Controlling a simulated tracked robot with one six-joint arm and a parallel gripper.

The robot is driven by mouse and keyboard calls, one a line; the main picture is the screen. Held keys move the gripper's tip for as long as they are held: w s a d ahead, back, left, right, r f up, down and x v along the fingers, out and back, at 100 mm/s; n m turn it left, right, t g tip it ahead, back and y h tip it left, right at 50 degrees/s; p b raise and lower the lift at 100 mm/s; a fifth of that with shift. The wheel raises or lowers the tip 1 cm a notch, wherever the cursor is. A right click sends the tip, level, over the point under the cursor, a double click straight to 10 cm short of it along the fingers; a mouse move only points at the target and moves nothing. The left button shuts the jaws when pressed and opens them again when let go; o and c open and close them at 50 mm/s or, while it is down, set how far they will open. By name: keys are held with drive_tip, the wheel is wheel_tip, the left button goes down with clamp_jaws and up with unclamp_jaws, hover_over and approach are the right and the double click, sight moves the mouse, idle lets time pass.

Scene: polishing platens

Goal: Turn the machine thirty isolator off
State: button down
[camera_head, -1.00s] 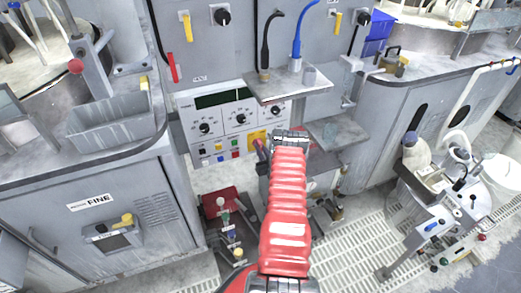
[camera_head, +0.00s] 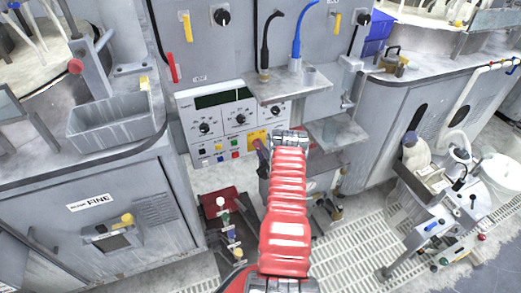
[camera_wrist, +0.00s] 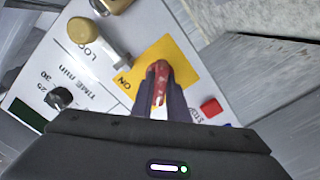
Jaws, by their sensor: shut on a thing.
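In the wrist view a red isolator handle (camera_wrist: 160,73) stands on a yellow plate (camera_wrist: 185,72) marked ON at its left side. My gripper (camera_wrist: 160,95) has its dark fingers closed on both sides of the handle. In the head view the yellow plate (camera_head: 259,135) is at the lower right of the grey control panel (camera_head: 215,131), and my arm's end covers part of it. No machine number is readable beside this handle.
In the wrist view a red button (camera_wrist: 210,107), a tan-capped knob (camera_wrist: 82,30) and a black timer knob (camera_wrist: 60,97) surround the plate. In the head view a metal shelf (camera_head: 300,88) with a black and a blue hose juts out above.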

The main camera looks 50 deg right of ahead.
drive_tip(key=shift+a+f, duration=0.15)
idle(0.3)
drive_tip(key=c, duration=1.7)
unclamp_jaws()
drive_tip(key=shift+s, duration=0.1)
drive_tip(key=v, duration=1.3)
drive_tip(key=shift+s+a, duration=0.1)
drive_tip(key=shift+s, duration=0.15)
